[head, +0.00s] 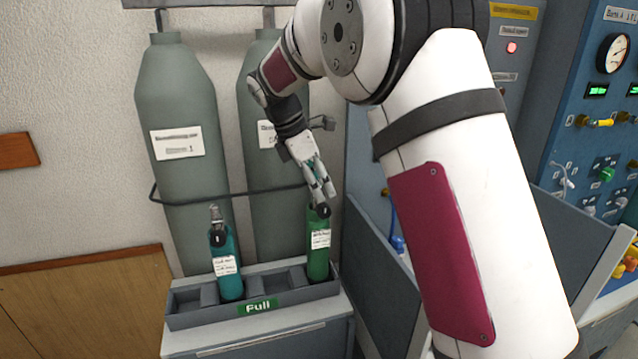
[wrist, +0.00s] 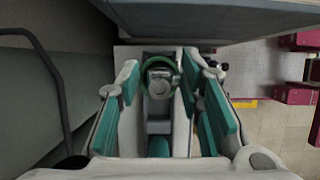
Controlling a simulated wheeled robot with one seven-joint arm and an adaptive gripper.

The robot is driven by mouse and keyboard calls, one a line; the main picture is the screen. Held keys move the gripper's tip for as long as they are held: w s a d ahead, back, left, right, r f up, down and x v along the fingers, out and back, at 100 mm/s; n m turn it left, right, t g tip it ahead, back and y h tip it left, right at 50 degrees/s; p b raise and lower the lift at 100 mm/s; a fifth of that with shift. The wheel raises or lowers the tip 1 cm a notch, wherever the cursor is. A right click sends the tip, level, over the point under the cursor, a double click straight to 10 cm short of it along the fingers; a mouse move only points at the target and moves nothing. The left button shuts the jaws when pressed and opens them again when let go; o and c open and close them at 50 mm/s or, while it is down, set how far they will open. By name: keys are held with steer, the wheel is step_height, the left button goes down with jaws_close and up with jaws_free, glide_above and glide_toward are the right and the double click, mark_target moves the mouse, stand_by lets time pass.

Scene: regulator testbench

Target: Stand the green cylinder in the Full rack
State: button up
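The green cylinder (head: 318,245) with a white label stands upright in the right end slot of the Full rack (head: 225,315), its base hidden by the rack's front wall. My gripper (head: 325,195) points down just above the cylinder's top. In the wrist view my gripper (wrist: 160,72) has its teal-padded fingers apart, one on each side of the green cylinder's valve and green collar (wrist: 160,76). The fingers do not appear to press on it, though the gap is small.
A teal cylinder (head: 226,265) stands in another slot, left of the green one, with empty slots around it. Two large grey tanks (head: 180,110) stand close behind the rack. A grey panel (head: 375,240) rises at its right, near a blue instrument bench (head: 590,120).

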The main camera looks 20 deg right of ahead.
steer(key=shift+r, duration=0.1)
steer(key=b+v, duration=0.2)
steer(key=v, duration=0.9)
steer(key=s+d+r+m+t+y, duration=0.1)
steer(key=s+d+r+m, duration=0.25)
steer(key=s, duration=0.45)
steer(key=s+f+m+t+y, duration=0.1)
steer(key=s+f+m, duration=0.2)
steer(key=s, duration=0.5)
steer(key=s+f+m+t+y, duration=0.1)
steer(key=s+f+m, duration=0.3)
steer(key=s+m, duration=0.2)
steer(key=s+f+m+t+y, duration=0.1)
steer(key=s+f+m, duration=0.3)
steer(key=s, duration=0.7)
steer(key=shift+d+m+t+y, duration=0.3)
steer(key=shift+d+m+t, duration=0.2)
steer(key=shift+m, duration=0.25)
steer(key=shift+s, duration=0.1)
